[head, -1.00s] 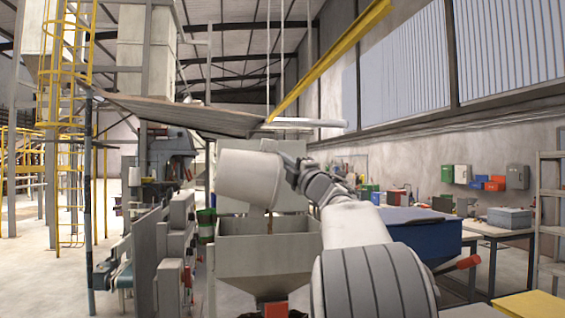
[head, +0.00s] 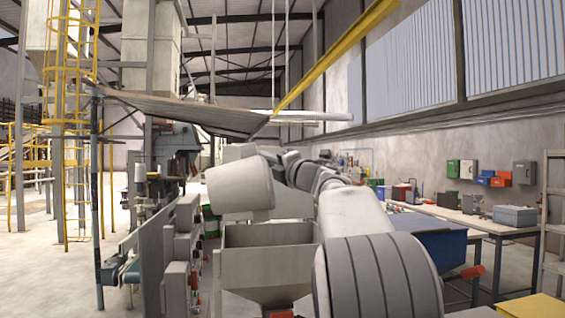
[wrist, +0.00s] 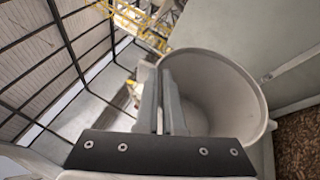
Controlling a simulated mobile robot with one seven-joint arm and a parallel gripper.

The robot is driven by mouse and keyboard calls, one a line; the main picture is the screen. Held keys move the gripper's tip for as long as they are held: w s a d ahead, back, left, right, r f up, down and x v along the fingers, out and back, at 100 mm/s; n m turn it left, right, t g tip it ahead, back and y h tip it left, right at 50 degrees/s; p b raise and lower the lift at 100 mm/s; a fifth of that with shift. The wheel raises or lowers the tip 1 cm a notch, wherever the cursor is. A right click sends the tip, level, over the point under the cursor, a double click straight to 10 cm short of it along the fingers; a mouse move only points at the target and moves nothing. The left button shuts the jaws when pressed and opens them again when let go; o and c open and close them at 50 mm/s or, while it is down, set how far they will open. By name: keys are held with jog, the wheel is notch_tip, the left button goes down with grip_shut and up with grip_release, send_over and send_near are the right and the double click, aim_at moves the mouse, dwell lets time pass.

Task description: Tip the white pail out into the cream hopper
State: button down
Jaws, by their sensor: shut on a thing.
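The white pail (head: 238,186) hangs tilted in the air above the cream hopper (head: 268,262), partly past its left edge in the head view. In the wrist view the pail's open mouth (wrist: 248,95) shows, and the grey inside that I can see looks bare. My gripper (head: 284,172) is shut on the pail at its right side; in the wrist view its fingers (wrist: 160,98) grip at the pail's rim. Brown pellets (wrist: 298,150) show at the lower right of the wrist view. The inside bottom of the hopper is hidden in the head view.
Grey machine panels (head: 180,262) stand just left of the hopper. A blue bin (head: 432,250) stands to the right, by a workbench (head: 490,226) along the wall. A yellow ladder (head: 80,130) rises at the far left. Open floor lies at the left.

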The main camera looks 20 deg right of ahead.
jog(key=a+r+n+p, duration=0.1)
jog(key=a+r+n+g+p, duration=0.1)
jog(key=a+r+n+p, duration=0.1)
jog(key=shift+w+a+r+n+g, duration=0.2)
jog(key=shift+w+a+n+g, duration=0.1)
jog(key=shift+n+g, duration=0.1)
jog(key=shift+a+r+n+g+y+p, duration=0.2)
jog(key=shift+a+n+g+y+p, duration=0.15)
jog(key=shift+a+n+p, duration=0.6)
jog(key=a+n+p, duration=0.1)
jog(key=a+n+g+p, duration=0.1)
jog(key=a, duration=0.1)
jog(key=w+a+n+h+p, duration=0.1)
jog(key=p, duration=0.1)
jog(key=shift+a+g, duration=0.35)
jog(key=shift+a, duration=0.05)
jog(key=w+a+f+n+g+h+p, duration=0.1)
jog(key=a+f+n+h+p, duration=0.1)
jog(key=a+f, duration=0.3)
jog(key=shift+w+a+n+g+p, duration=0.15)
jog(key=shift+a+n+g+p, duration=0.25)
jog(key=shift+n+p, duration=0.2)
